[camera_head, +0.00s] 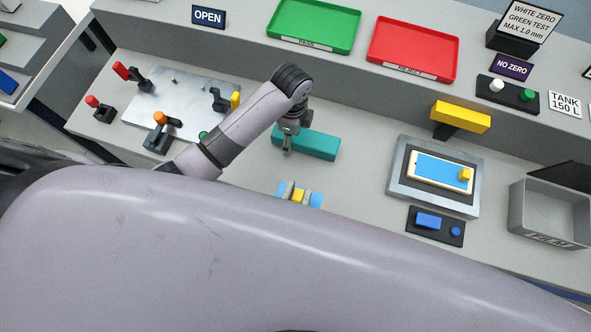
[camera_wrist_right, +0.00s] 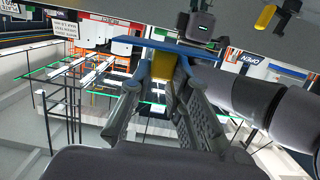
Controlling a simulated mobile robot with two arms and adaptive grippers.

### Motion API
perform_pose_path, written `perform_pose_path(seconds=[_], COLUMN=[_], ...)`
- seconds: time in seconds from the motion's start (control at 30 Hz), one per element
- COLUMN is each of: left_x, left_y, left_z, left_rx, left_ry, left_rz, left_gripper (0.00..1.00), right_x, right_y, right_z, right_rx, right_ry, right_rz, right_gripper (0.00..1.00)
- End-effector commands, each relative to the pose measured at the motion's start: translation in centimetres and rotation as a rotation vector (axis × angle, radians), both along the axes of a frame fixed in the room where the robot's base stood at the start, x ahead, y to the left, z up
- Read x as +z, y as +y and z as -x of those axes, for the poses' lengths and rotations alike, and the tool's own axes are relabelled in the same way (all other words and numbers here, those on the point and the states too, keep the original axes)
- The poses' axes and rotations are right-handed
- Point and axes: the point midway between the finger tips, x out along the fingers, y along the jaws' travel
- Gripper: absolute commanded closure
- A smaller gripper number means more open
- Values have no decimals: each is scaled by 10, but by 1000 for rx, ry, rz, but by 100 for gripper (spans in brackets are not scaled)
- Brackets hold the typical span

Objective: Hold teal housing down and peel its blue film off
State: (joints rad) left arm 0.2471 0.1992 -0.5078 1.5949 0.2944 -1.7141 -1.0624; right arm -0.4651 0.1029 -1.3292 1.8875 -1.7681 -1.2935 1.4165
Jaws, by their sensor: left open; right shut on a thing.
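The teal housing (camera_head: 312,145) lies on the grey bench in the head view, its left end partly hidden by my left gripper. No blue film shows on its visible part. My left gripper (camera_head: 287,150) is open over that left end; I cannot tell whether it touches. My right gripper (camera_head: 298,196) is on the near side of the housing, apart from it. It is shut on the yellow tab (camera_wrist_right: 161,68) of the blue film (camera_wrist_right: 150,47). The film spreads to both sides of the fingers, also in the head view (camera_head: 316,200). My right arm hides the bench below.
A grey fixture (camera_head: 398,185) to the right holds a cream-framed part with a blue face and yellow tab. A metal plate (camera_head: 160,95) with clamps is left. Green (camera_head: 315,25) and red (camera_head: 412,48) trays stand behind; a grey bin (camera_head: 545,222) is far right.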

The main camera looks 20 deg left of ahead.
Motion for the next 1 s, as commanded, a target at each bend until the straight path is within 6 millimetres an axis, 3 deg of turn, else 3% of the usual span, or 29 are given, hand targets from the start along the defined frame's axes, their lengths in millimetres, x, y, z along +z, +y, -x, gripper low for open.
perform_pose_path(seconds=[0.5,1.0], left_x=[69,73], left_y=[0,0], left_z=[-1,0], left_rx=[-1,0], left_ry=[-2,1], left_rz=[0,-1], left_gripper=[32,32], right_x=[1,0], right_y=[4,4], right_z=[5,5], right_rx=[5,7], right_ry=[12,11], right_rz=[-8,-7], right_gripper=[100,100])
